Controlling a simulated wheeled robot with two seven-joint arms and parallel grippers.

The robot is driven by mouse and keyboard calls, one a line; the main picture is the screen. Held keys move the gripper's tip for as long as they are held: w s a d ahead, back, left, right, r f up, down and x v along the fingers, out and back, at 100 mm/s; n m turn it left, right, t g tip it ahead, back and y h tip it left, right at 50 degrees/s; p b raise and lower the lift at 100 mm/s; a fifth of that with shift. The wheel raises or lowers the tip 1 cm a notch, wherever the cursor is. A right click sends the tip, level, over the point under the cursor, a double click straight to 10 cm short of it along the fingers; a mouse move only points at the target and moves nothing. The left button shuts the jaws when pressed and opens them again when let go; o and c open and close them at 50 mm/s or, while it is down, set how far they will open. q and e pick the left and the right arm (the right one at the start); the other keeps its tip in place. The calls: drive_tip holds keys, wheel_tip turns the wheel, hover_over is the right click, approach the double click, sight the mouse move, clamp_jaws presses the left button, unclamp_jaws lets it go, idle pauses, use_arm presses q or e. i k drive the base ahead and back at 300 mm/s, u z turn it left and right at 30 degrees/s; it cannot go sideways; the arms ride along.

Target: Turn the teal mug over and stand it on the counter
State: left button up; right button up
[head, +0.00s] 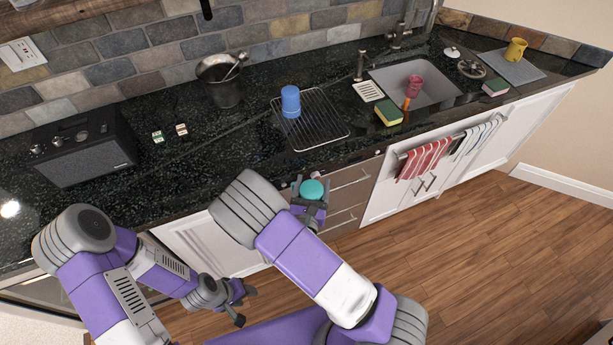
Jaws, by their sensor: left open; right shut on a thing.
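The teal mug (312,189) is in my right gripper (311,203), in front of the counter (225,145) edge and over the drawer fronts. Its upper side shows as a smooth, closed teal disc, so it looks bottom up. Its sides and handle are mostly hidden by the gripper. My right gripper is shut on it. My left gripper (243,304) is open and empty, low in front of the cabinets, well away from the mug.
A blue cup (290,100) stands on a wire rack (335,137). A black radio (82,147) and a dark pot (222,88) stand to the left. The sink (432,85), sponges and a yellow mug (515,50) are to the right. Counter between radio and rack is mostly clear.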

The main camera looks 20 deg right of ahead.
sight(363, 124)
drive_tip(key=k, duration=0.4)
drive_tip(key=z, duration=2.5)
drive_tip(key=i, duration=0.5)
drive_tip(key=u, duration=3.15)
drive_tip(key=i, duration=0.5)
drive_tip(key=z, duration=0.05)
